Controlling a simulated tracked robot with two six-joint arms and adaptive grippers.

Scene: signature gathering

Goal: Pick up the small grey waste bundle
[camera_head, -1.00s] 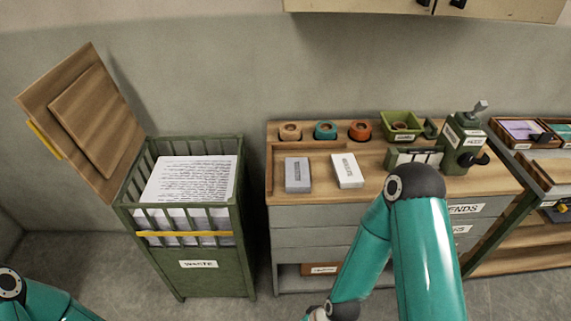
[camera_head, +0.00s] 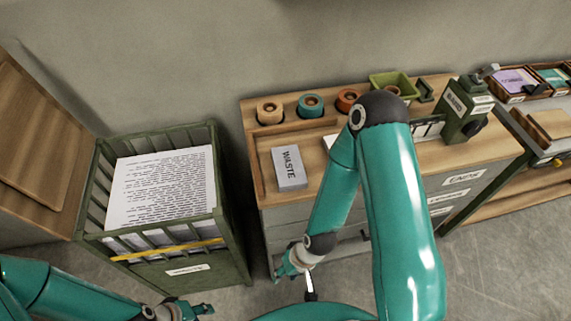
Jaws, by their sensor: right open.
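The small grey waste bundle (camera_head: 289,168) lies on the left end of the wooden worktop, with the word WASTE on its top. My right gripper (camera_head: 294,283) hangs in front of the bench, below and nearer than the bundle. It is open, empty and apart from the bundle. My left gripper (camera_head: 196,311) is at the bottom edge, in front of the green waste bin, partly cut off; its jaws are too unclear to read.
Tape rolls (camera_head: 311,104) and a green tray (camera_head: 391,84) sit behind the bundle. My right arm hides most of a white bundle (camera_head: 330,142).

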